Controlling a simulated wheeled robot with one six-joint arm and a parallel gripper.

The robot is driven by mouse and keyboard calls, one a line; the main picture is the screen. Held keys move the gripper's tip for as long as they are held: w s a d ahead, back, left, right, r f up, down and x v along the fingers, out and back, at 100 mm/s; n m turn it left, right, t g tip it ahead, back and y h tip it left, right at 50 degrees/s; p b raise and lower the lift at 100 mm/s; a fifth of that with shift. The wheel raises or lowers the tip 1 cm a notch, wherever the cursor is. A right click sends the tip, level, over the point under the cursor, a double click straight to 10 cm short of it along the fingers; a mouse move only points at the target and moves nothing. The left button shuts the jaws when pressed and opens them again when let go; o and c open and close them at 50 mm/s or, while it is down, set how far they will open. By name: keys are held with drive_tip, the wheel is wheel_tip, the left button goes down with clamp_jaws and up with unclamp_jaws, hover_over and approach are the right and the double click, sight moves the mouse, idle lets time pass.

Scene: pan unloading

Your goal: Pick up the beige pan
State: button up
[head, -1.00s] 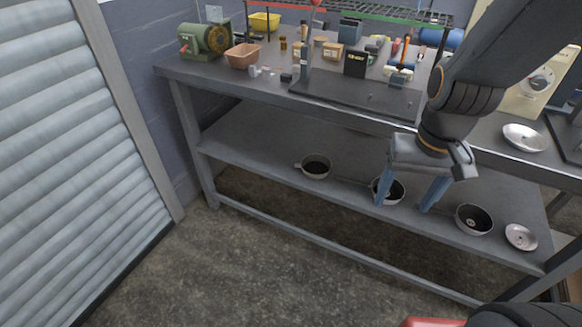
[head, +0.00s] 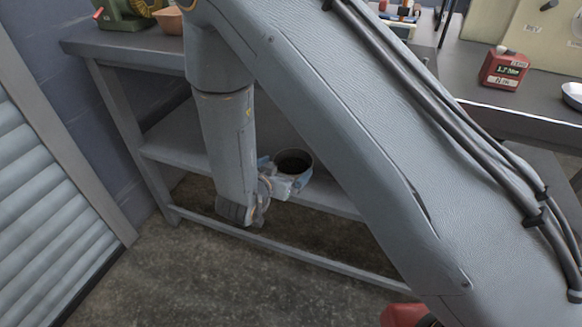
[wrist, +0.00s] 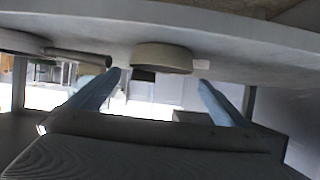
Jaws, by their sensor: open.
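A round pan with a pale beige outer wall and dark inside (head: 293,160) sits on the lower shelf in the head view. My gripper (head: 286,180) is low at the shelf's front edge, right at this pan's near side. In the wrist view, which looks upside down, the beige pan (wrist: 162,57) lies between and just beyond the two blue fingertips of my gripper (wrist: 159,78). The fingers are open, one on each side, with nothing held. I cannot tell if either finger touches the pan. My arm hides much of the shelf.
Another pan (wrist: 18,42) with a dark handle (wrist: 78,56) is to the left in the wrist view. The lower shelf (head: 180,140) sits under the tabletop (head: 120,52), which limits room above. A red device (head: 503,70) stands on the right table. A shutter (head: 40,200) is at left.

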sight(299, 156)
drive_tip(key=shift+w+d+f, duration=0.1)
drive_tip(key=shift+w+f, duration=0.3)
drive_tip(key=shift+w, duration=0.05)
drive_tip(key=shift+b+x, duration=0.3)
drive_tip(key=shift+x, duration=0.65)
drive_tip(key=x, duration=0.4)
drive_tip(key=shift+w+d+b, duration=0.1)
drive_tip(key=shift+w+b, duration=0.25)
drive_tip(key=c, duration=0.9)
